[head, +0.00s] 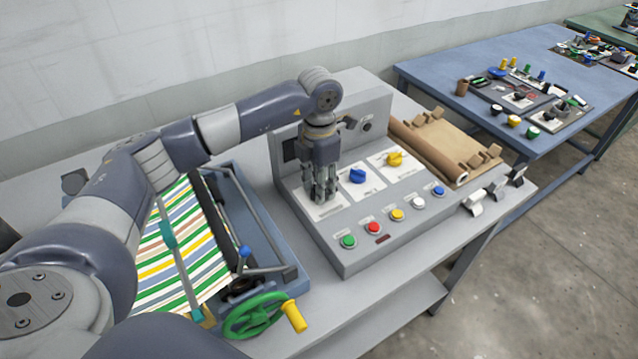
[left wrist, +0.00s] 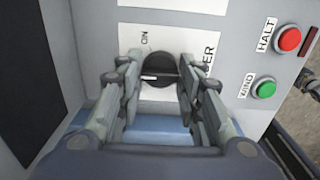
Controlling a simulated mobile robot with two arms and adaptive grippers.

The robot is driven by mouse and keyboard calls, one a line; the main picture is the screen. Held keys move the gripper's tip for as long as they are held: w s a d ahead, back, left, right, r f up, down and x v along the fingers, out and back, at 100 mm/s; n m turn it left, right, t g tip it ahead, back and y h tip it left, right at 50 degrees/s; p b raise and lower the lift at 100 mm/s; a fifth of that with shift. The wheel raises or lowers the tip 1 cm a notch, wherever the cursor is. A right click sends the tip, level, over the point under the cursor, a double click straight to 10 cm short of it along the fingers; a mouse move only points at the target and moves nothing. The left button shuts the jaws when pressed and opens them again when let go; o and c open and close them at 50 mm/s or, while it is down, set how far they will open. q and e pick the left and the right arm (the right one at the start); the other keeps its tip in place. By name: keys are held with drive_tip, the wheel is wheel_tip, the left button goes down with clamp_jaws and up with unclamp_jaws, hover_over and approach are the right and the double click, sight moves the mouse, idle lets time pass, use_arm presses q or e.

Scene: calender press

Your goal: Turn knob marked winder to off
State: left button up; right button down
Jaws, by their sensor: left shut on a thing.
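My left gripper (head: 324,194) points down over the left-hand knob plate of the grey control box. In the left wrist view its two fingers (left wrist: 160,68) stand on either side of a round black knob (left wrist: 158,66) and are shut on it. The knob has a white pointer line. Its white plate (left wrist: 150,37) reads "ON", and a larger label beside it shows only the ending "ER"; the rest is hidden by a finger. In the head view the gripper hides the knob. My right gripper is not in view.
A blue knob (head: 357,176) and a yellow knob (head: 394,158) sit to the right on the same box. Several push buttons, including a red one (head: 373,227), line its front. The striped-cloth press with a green handwheel (head: 252,315) stands at left.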

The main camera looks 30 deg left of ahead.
use_arm(q)
drive_tip(key=o, duration=1.1)
drive_tip(key=shift+r, duration=0.1)
wheel_tip(320, 180, up, 12)
drive_tip(key=shift+f, duration=0.1)
